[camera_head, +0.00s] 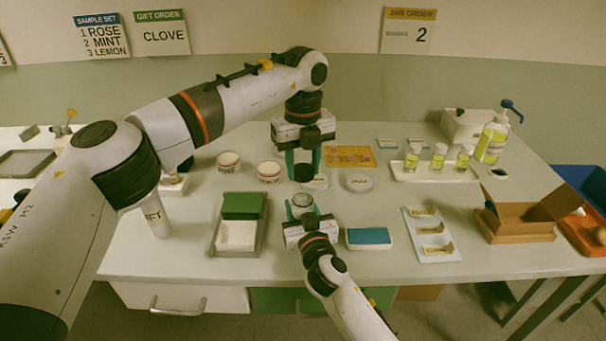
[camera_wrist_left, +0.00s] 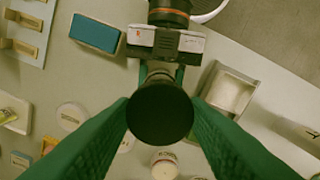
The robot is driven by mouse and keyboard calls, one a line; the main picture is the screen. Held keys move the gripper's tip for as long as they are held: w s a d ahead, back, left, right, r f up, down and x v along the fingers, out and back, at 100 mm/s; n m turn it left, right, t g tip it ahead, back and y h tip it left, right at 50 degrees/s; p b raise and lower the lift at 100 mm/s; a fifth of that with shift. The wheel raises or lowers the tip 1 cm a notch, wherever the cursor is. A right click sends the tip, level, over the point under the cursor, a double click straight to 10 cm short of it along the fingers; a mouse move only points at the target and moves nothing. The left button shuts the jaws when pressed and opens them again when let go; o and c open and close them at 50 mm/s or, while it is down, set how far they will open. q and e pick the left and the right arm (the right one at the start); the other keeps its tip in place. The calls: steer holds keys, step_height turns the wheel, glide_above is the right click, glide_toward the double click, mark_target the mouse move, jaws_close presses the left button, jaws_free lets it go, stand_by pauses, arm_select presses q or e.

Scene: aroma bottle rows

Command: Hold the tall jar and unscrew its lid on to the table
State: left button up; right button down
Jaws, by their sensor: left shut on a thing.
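The tall jar (camera_head: 303,202) is a clear glass jar near the front middle of the table, with its open top facing up. My right gripper (camera_head: 303,212) comes from the front with its green fingers on both sides of the jar, shut on it. My left gripper (camera_head: 304,166) points down and is shut on the dark round lid (camera_head: 304,173), which is apart from the jar, above and behind it. In the left wrist view the lid (camera_wrist_left: 160,112) sits between the green fingers and hides most of the jar.
A metal tray with a green block (camera_head: 243,206) stands left of the jar, and a blue-topped box (camera_head: 369,237) to its right. A card with small labels (camera_head: 431,234) is further right.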

steer(key=c, duration=0.7)
jaws_free()
